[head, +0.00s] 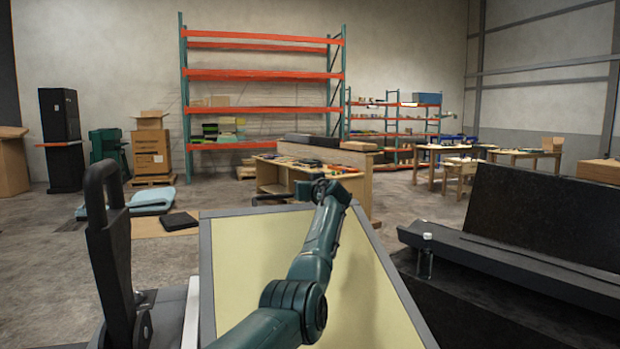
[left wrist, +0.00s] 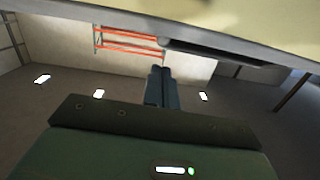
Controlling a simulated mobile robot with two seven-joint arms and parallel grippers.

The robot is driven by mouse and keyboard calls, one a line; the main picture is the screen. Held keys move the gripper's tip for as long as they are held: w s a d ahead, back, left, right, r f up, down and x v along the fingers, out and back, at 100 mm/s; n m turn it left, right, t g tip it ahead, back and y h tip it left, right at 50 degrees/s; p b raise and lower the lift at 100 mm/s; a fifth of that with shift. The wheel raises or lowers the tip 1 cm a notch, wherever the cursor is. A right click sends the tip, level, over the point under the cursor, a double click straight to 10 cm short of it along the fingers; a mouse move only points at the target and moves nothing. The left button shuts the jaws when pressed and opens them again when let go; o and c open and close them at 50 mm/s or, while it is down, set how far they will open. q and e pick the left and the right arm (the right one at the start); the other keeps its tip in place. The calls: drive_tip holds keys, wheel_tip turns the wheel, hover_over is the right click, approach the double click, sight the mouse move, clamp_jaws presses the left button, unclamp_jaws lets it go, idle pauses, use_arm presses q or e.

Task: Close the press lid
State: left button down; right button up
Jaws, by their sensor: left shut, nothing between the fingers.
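The press lid appears to be the large cream panel with a grey frame (head: 245,250) in the middle of the head view, its surface sloping away from me. In the left wrist view its cream face and grey edge (left wrist: 275,30) cross the top of the picture. My left arm reaches over the panel, and my left gripper (head: 325,188) is near the panel's far edge. In the left wrist view the left gripper's fingers (left wrist: 158,85) are together with nothing between them. Contact with the panel cannot be told. My right gripper is not in view.
A black upright lever handle (head: 108,240) stands left of the panel. A dark block with a ledge (head: 530,240) is at the right. A wooden workbench (head: 325,165) stands beyond the panel, and an orange shelf rack (head: 265,75) is at the back wall.

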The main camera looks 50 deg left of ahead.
use_arm(q)
drive_tip(key=shift+d, duration=0.15)
idle(0.4)
drive_tip(key=shift+s+d, duration=0.1)
drive_tip(key=shift+d, duration=0.1)
drive_tip(key=b+v, duration=0.3)
drive_tip(key=v, duration=0.9)
drive_tip(key=shift+d, duration=0.2)
drive_tip(key=shift+s, duration=0.15)
